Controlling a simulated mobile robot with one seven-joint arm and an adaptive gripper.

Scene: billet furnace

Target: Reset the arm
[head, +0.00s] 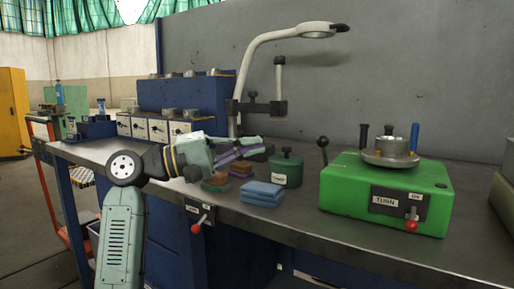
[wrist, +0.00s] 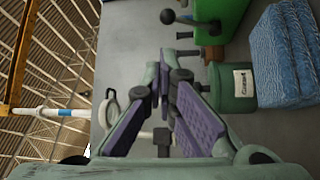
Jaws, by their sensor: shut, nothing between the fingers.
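My arm reaches in from the lower left of the head view, over the front of the workbench (head: 290,228). My gripper (head: 262,147) is shut and empty, held above the bench and pointing right. In the wrist view, the purple-padded fingers of my gripper (wrist: 167,65) come together at the tips with nothing between them. In this view I cannot tell the exact gap to the pot.
A green machine (head: 345,190) marked TURN, with a red-knobbed lever, stands at right. Brown-and-green blocks (head: 216,182) lie below the gripper. A white lamp (head: 262,42) arches behind. A blue cabinet with white-fronted boxes (head: 157,128) stands at back left. The bench front right of the sponges is clear.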

